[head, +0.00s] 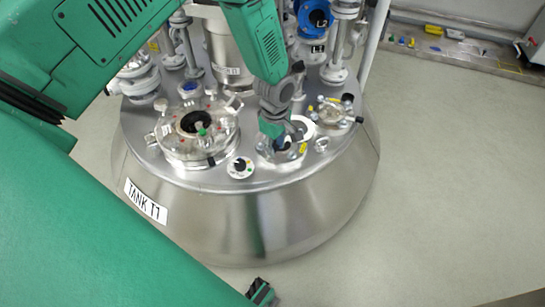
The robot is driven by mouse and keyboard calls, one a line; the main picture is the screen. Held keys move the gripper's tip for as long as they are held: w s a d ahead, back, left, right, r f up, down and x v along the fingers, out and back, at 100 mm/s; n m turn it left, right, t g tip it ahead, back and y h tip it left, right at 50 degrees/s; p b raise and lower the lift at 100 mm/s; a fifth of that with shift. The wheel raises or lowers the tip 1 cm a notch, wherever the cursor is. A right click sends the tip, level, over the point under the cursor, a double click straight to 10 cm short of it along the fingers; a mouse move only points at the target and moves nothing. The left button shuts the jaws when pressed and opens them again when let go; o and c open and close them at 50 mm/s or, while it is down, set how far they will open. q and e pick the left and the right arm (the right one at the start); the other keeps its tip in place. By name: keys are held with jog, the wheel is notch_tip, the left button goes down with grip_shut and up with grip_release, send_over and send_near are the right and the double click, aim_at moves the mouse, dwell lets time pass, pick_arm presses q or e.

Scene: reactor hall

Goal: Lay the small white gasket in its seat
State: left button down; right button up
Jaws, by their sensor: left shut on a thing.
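My left gripper (283,141) reaches down from the top over the lid of the steel tank. It is shut on the small white gasket (308,123), a thin white ring that shows to the right of the fingers. The gasket is close above a round flanged port (262,149) near the front of the lid. The fingers hide much of this port and part of the ring, so I cannot tell whether the gasket touches it. A dark tip with some green (261,292), probably my right gripper, shows at the bottom edge; its jaws cannot be made out.
The tank lid (220,178) carries a round hatch (196,124) at left, a small dial (240,167) in front, and a clamped port (332,113) at right. Pipes and a blue-headed unit (314,17) stand behind. Small items lie on a bench (455,48) at top right. The floor at right is clear.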

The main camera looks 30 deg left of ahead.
pick_arm(q)
jog(key=f+n, duration=0.1)
jog(key=f, duration=0.1)
jog(key=a+f+n, duration=0.1)
jog(key=f, duration=0.1)
jog(key=a+f+n+b, duration=0.1)
jog(key=f, duration=0.1)
jog(key=shift+w+a+f+n, duration=0.15)
jog(key=shift+w+n, duration=0.15)
jog(key=shift+w, duration=0.1)
jog(key=shift+f+b, duration=0.75)
jog(key=shift+f, duration=0.1)
notch_tip(320, 180, down, 2)
jog(key=shift+f+b, duration=0.1)
jog(key=shift+b, duration=0.85)
jog(key=shift+f, duration=0.25)
jog(key=shift+d, duration=0.25)
jog(key=c, duration=1.2)
grip_release()
jog(key=shift+o, duration=0.2)
